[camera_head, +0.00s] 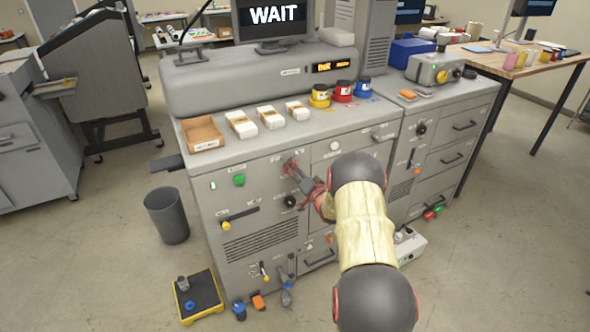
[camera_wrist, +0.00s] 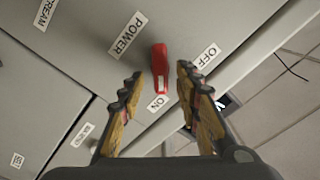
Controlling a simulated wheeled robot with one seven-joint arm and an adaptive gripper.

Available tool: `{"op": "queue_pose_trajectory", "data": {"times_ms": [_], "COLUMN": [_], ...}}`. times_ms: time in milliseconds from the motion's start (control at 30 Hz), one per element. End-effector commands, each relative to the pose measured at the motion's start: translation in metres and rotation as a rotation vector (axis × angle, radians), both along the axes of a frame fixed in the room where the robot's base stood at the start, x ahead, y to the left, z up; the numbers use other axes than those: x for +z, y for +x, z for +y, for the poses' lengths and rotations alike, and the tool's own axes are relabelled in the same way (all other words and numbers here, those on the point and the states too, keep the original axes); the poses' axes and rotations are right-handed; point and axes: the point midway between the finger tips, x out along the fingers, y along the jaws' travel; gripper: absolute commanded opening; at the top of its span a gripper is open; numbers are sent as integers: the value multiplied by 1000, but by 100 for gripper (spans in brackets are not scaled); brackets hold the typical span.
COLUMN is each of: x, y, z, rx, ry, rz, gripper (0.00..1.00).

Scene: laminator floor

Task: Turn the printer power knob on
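The red power knob (camera_wrist: 159,62) sits on the grey machine front in the wrist view, beside a POWER label (camera_wrist: 128,35). The OFF label (camera_wrist: 207,57) is to its right and the ON label (camera_wrist: 157,103) is below it. The knob's lower end carries a white mark and lies close to the ON label. My gripper (camera_wrist: 159,78) is open, with one finger on each side of the knob and visible gaps between; contact does not show. In the head view my gripper (camera_head: 297,174) is at the machine's front panel, and the knob is hard to tell apart there.
The grey printer cabinet (camera_head: 262,224) has a green button (camera_head: 239,180), a black knob (camera_head: 290,201) and a yellow-tipped lever (camera_head: 238,218) near my gripper. A screen (camera_head: 275,17) above reads WAIT. A grey bin (camera_head: 167,215) and a yellow-edged platform (camera_head: 199,296) stand on the floor at left.

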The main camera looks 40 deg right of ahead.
Motion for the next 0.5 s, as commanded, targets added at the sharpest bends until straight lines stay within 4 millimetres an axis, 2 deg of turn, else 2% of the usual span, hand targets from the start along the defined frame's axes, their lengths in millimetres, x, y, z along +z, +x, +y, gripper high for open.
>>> {"op": "queue_pose_trajectory", "data": {"times_ms": [267, 500], "x": [0, 0], "y": [-8, -50], "z": [1, 10], "rx": [-1, -3], "ry": [0, 0], "rz": [0, 1], "gripper": [33, 33]}}
